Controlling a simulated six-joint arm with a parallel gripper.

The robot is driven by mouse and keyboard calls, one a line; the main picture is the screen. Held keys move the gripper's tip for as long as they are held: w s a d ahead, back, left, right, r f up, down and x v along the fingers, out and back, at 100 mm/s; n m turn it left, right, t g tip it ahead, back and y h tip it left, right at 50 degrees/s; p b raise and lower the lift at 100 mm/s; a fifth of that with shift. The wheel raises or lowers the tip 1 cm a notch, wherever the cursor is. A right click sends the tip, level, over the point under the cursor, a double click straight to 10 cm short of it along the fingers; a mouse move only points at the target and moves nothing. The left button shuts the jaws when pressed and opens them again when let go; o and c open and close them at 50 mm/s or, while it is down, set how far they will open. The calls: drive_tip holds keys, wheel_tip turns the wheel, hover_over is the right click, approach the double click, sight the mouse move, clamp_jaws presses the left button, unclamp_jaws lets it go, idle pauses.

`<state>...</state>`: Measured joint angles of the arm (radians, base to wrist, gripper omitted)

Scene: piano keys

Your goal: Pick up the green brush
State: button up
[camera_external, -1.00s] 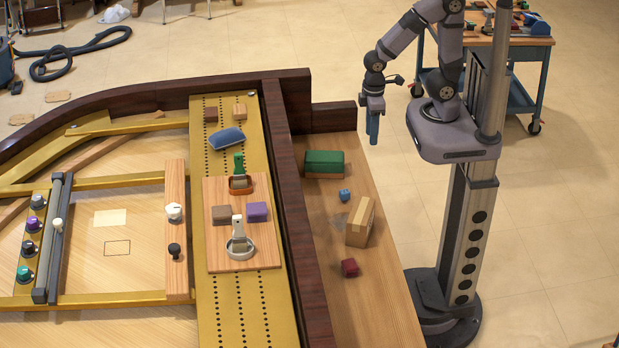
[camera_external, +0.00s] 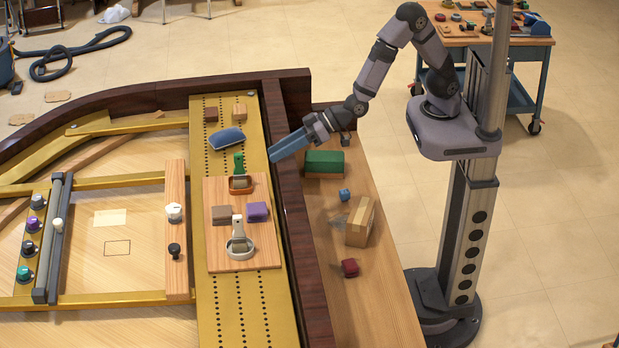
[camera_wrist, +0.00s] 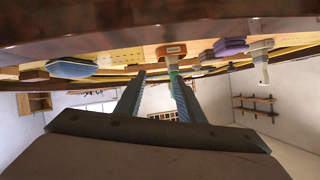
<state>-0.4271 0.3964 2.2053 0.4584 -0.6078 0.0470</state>
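The green brush (camera_external: 239,163) stands upright in a brown-orange holder (camera_external: 240,185) on a wooden board. In the wrist view the orange holder (camera_wrist: 171,49) shows near the top, with a little of the green brush (camera_wrist: 173,67) below it, beside the right finger. My gripper (camera_external: 272,154) reaches left over the dark wooden rail, to the right of the brush and apart from it. In the wrist view the two fingers of my gripper (camera_wrist: 156,80) stand apart with nothing held between them.
A second brush (camera_external: 238,229) stands in a white ring holder on the board (camera_external: 217,262). Brown and purple blocks (camera_external: 257,212) lie between the holders. A blue pad (camera_external: 228,138) lies behind the green brush. The raised dark rail (camera_external: 296,222) runs under my gripper.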

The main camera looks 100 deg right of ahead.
sight(239, 170)
drive_tip(key=w+a+t+b, duration=0.1)
drive_tip(key=w+a+n+t+h+b, duration=0.1)
drive_tip(key=a+t, duration=0.1)
drive_tip(key=w+a+t+b, duration=0.1)
drive_tip(key=a+t, duration=0.1)
drive_tip(key=shift+f+n+h, duration=0.15)
drive_tip(key=shift+n+h, duration=0.25)
drive_tip(key=shift+w+f+p, duration=0.1)
drive_tip(key=shift+w+p, duration=0.2)
drive_tip(key=shift+w, duration=0.5)
drive_tip(key=shift+w+d+r+p, duration=0.15)
drive_tip(key=shift+w+p, duration=0.45)
drive_tip(key=shift+w, duration=0.45)
drive_tip(key=shift+w+d+r+p, duration=0.1)
drive_tip(key=shift+w+p, duration=0.5)
drive_tip(key=shift+w, duration=0.45)
drive_tip(key=shift+w+f, duration=0.1)
drive_tip(key=shift+w, duration=0.4)
clamp_jaws()
